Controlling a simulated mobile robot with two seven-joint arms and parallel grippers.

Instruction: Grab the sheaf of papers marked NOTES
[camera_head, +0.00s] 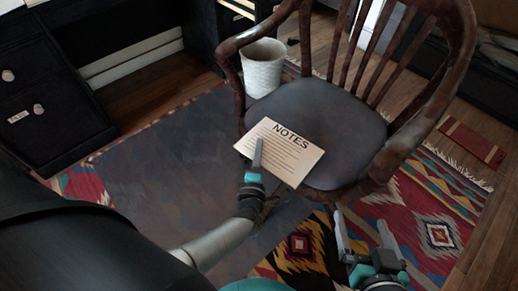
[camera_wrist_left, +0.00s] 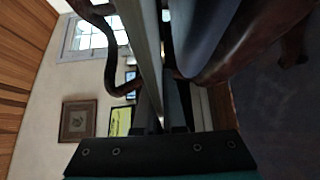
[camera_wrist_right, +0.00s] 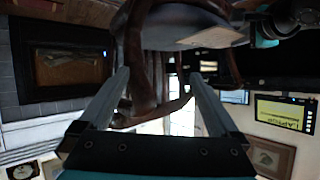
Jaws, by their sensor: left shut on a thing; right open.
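The NOTES sheaf (camera_head: 290,150) is a flat, cream-coloured stack with dark lettering. In the head view it lies over the front left edge of the chair seat (camera_head: 335,115), part of it overhanging. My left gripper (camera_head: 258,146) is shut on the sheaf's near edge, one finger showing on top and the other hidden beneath. In the left wrist view the sheaf (camera_wrist_left: 146,45) shows edge-on as a thin strip. I cannot tell whether it still touches the seat. My right gripper (camera_head: 362,222) is open and empty, in front of the chair, apart from the sheaf.
The wooden chair's curved arm (camera_head: 400,145) rises right of the sheaf. A white wicker bin (camera_head: 263,70) stands behind the chair's left side. A dark desk (camera_head: 45,90) is at left. A red flat object (camera_head: 472,143) lies on the floor at right.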

